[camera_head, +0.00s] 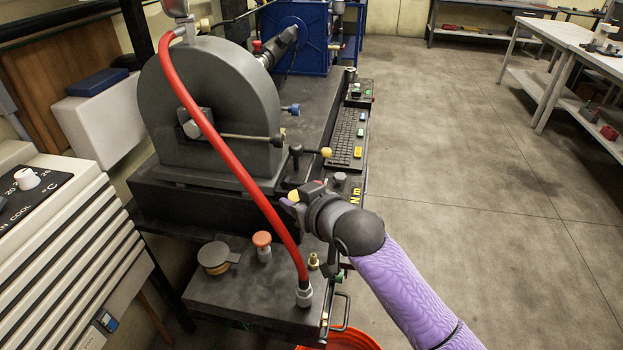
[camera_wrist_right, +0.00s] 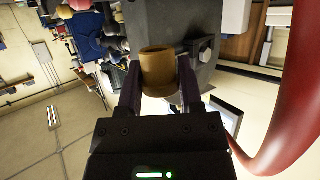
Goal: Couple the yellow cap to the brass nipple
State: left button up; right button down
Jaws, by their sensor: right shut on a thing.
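My right gripper (camera_head: 296,202) reaches in from the right above the grey bench shelf. In the right wrist view its fingers (camera_wrist_right: 158,88) are shut on the yellow cap (camera_wrist_right: 158,72), a short hollow cylinder with its open end showing. In the head view only a small yellow patch shows at the fingertips. A small brass fitting, which looks like the brass nipple (camera_head: 313,261), stands upright on the shelf below the gripper, apart from the cap. My left gripper is not in view.
A red hose (camera_head: 226,150) arcs down to a grey fitting (camera_head: 304,295) on the shelf, close to the nipple. A yellow-ended lever (camera_head: 326,152) sticks out behind the gripper.

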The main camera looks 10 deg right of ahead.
send_over(314, 256)
notch_tip(314, 256, down, 8)
jog(key=shift+f, duration=0.35)
jog(key=shift+r+p, duration=0.1)
jog(key=shift+p, duration=0.25)
notch_tip(314, 256, down, 5)
jog(key=b, duration=0.4)
jog(key=shift+f, duration=0.2)
jog(key=shift+f+b, duration=0.4)
jog(key=shift+b, duration=0.05)
jog(key=shift+r, duration=0.1)
